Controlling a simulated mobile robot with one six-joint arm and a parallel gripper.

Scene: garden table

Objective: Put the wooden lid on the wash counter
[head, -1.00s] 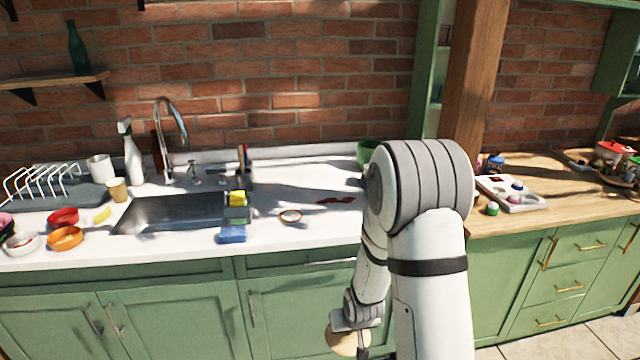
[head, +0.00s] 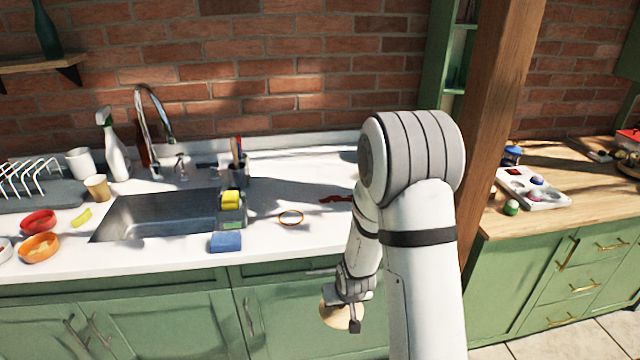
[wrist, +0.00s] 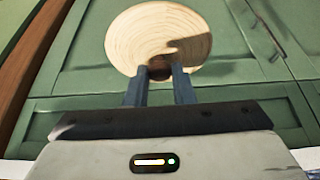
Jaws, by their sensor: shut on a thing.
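The wooden lid (wrist: 150,35) is a pale round disc with a dark knob (wrist: 159,70). My gripper (wrist: 159,78) is shut on that knob in the wrist view. In the head view the lid (head: 329,313) is partly hidden behind my gripper (head: 352,312), low in front of the green cabinet doors and below the countertop. The white wash counter (head: 300,180) with its sink (head: 160,215) runs across the left and middle. My arm hides part of its right end.
A utensil holder (head: 238,168) stands behind. The white top between them is clear. A wooden post (head: 505,120) rises at the right.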

